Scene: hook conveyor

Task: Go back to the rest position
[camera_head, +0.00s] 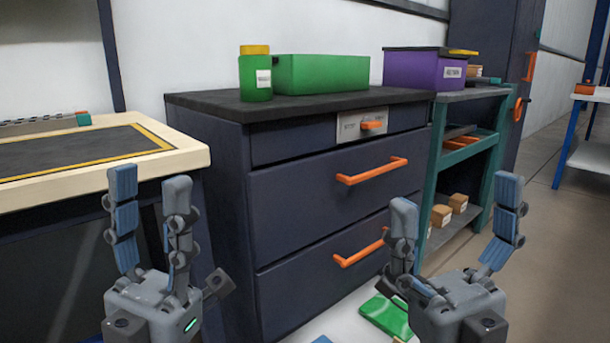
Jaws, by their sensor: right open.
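My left gripper (150,185) is at the lower left with its blue-padded fingers pointing up. Its fingers are apart and nothing shows between them. My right gripper (458,212) is at the lower right, also pointing up. Its fingers are spread wide and empty.
A green jar (255,80), a green box (322,74) and a purple bin (418,70) stand on the cabinet and shelf. A cream-edged workbench (190,155) is at left. A teal shelf (480,145) holds small boxes. A green item (388,315) lies low between the grippers. Open floor is at right.

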